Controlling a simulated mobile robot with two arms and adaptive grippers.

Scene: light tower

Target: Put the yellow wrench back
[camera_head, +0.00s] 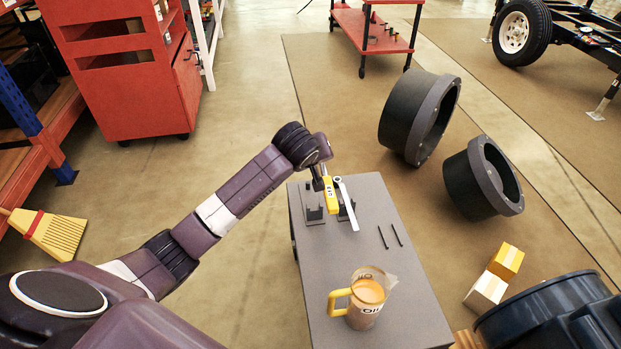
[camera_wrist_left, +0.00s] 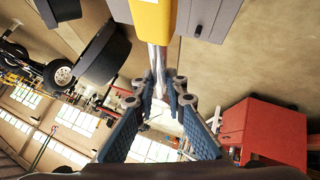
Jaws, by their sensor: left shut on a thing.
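The yellow wrench (camera_head: 330,195) is in my left gripper (camera_head: 321,180), over the far end of the grey table (camera_head: 375,265). In the left wrist view, the blue-padded fingers of my left gripper (camera_wrist_left: 158,98) close around its metal shaft, and its yellow part (camera_wrist_left: 153,22) shows at the top edge. A dark holder (camera_head: 312,208) with upright plates stands on the table right by the wrench; I cannot tell whether they touch. A long silver tool (camera_head: 346,204) leans at the holder's right side. My right gripper is not in view.
Two thin dark rods (camera_head: 389,237) lie mid-table. A red cabinet (camera_head: 125,75) stands at the left, large dark rings (camera_head: 418,118) at the right, and small boxes (camera_head: 487,290) lie on the floor.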

